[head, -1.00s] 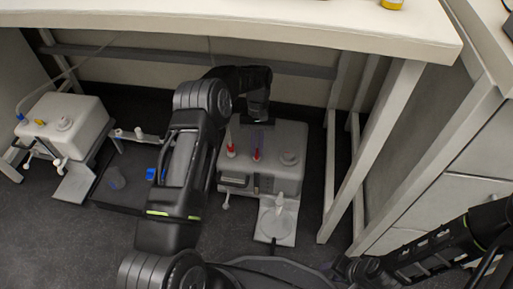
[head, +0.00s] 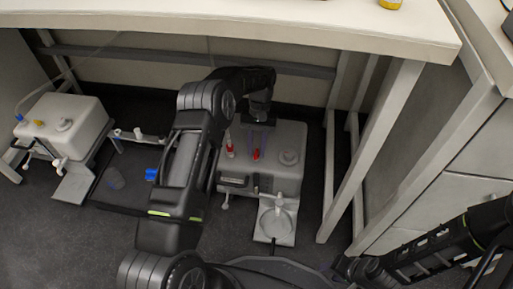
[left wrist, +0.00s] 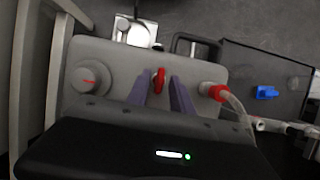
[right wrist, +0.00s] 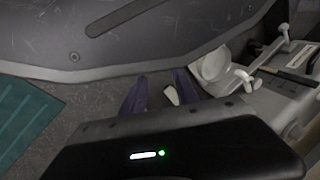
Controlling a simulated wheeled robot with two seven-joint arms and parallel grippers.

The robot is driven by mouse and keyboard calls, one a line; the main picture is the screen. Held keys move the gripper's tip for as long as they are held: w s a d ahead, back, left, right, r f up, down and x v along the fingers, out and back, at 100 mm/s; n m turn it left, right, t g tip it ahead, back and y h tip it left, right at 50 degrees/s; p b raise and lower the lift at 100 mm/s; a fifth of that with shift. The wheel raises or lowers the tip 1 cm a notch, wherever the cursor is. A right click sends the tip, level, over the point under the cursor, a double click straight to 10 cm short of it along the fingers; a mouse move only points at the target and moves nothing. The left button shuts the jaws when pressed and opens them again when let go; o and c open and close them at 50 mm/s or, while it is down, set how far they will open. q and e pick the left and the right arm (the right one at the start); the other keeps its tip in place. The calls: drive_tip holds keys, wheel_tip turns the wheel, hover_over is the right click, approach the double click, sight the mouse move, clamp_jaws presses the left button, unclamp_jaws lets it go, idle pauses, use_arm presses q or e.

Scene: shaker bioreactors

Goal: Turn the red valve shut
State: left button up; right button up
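The red valve (head: 256,155) sits on top of the grey bioreactor box under the bench. In the left wrist view the red valve (left wrist: 160,80) stands upright between my two purple fingertips, with a small gap showing on each side. My left gripper (head: 258,140) is open and points down around the valve; its fingertips also show in the left wrist view (left wrist: 161,92). My right gripper (right wrist: 160,92) is open and low in front of the bench, away from the valve. A pale piece shows between its fingers; I see no grip on it.
A red fitting (left wrist: 217,93) with a tube is beside the valve. A round cap (head: 289,157) is on the same box. A second box (head: 75,118) stands left, with a blue piece (head: 151,174) between. The bench top (head: 240,30) overhangs; its leg (head: 370,150) is right.

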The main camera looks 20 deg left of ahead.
sight(257, 151)
use_arm(q)
drive_tip(key=shift+o, duration=0.3)
wheel_tip(257, 151, up, 10)
drive_tip(key=p, duration=0.6)
drive_tip(key=shift+p, duration=0.4)
